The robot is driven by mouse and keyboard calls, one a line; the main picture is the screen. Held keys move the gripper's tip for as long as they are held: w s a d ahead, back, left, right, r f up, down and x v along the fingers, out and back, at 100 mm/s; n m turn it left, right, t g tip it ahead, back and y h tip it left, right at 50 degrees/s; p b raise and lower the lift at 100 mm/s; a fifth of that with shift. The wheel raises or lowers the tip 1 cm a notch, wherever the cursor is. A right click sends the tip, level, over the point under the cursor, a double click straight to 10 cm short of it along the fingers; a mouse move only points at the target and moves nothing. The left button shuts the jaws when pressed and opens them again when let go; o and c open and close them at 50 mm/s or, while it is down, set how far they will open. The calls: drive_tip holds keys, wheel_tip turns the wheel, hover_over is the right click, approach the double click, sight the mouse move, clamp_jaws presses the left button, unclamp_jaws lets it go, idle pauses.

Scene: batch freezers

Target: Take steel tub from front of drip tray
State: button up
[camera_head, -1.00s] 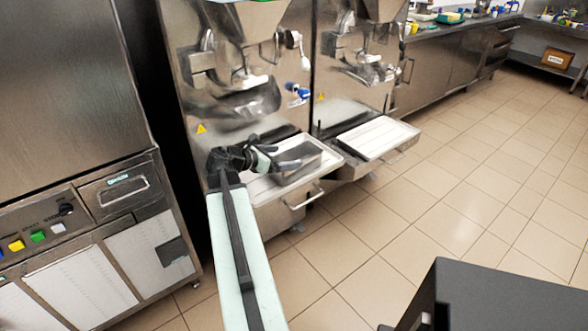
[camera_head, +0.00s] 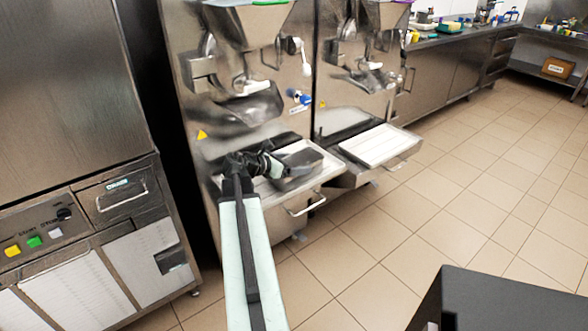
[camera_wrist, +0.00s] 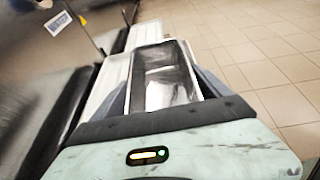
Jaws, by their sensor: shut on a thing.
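The steel tub (camera_head: 300,163) is a shiny rectangular pan over the white drip tray (camera_head: 318,189) of the left batch freezer. My gripper (camera_head: 279,165) reaches it from the left and is shut on it. In the wrist view the tub (camera_wrist: 163,78) lies between the two dark fingers of my gripper (camera_wrist: 168,92), open side up, and looks empty. The drip tray shows behind it in the wrist view (camera_wrist: 106,82). I cannot tell whether the tub touches the tray.
A second freezer with its own empty white drip tray (camera_head: 378,146) stands to the right. The left freezer's spout (camera_head: 252,104) hangs above the tub. A steel cabinet with buttons (camera_head: 75,215) is at the left. Tiled floor (camera_head: 430,215) in front is open.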

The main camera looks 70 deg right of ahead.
wheel_tip(320, 180, up, 10)
drive_tip(key=p, duration=0.9)
drive_tip(key=shift+p, duration=0.35)
